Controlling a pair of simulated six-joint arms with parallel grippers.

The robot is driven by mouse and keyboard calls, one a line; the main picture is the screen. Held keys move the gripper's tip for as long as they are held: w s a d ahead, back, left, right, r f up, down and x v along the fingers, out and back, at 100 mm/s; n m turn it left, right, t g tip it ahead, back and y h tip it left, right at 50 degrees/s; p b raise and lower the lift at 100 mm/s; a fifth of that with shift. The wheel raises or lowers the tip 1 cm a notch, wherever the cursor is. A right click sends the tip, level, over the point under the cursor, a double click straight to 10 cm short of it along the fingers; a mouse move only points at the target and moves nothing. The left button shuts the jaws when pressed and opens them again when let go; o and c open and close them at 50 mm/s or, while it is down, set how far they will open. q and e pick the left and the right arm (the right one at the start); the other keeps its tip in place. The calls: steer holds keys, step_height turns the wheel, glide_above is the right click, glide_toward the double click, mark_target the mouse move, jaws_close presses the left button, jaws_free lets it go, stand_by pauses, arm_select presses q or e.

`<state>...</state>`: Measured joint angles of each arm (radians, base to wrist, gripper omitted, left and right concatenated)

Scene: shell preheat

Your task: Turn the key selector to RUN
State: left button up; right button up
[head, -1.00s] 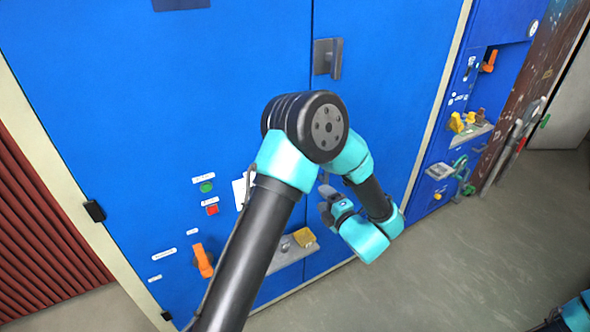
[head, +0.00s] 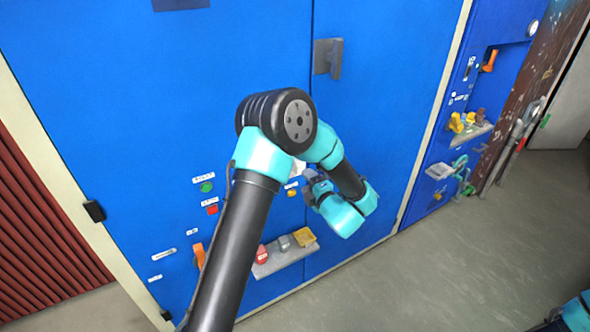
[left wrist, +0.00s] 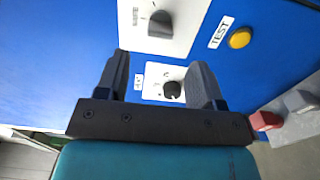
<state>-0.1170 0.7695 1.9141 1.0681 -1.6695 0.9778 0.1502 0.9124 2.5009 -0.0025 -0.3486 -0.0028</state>
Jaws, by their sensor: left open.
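My left gripper (head: 310,188) is near the blue cabinet front, partly hidden by its own wrist in the head view. In the left wrist view the gripper (left wrist: 160,62) is open and empty. Between its fingers shows a white plate with a dark round selector (left wrist: 172,90); its small label is unreadable. Above it, a grey knob (left wrist: 160,24) sits on another white plate, with a label that seems to read SAFE. I cannot tell for sure which of the two is the key selector; RUN is not legible. My right gripper is out of view.
A yellow button (left wrist: 240,38) labelled TEST is right of the fingers. A grey shelf (head: 285,260) with red, grey and yellow blocks juts out below. Green (head: 207,187) and red (head: 212,210) buttons and an orange handle (head: 198,256) are at left. A door handle (head: 328,58) is above.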

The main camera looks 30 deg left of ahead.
mark_target(295, 172)
arm_select(q)
steer(key=x, duration=0.8)
steer(key=shift+w+a, duration=0.15)
steer(key=shift+a, duration=0.05)
steer(key=c, duration=0.9)
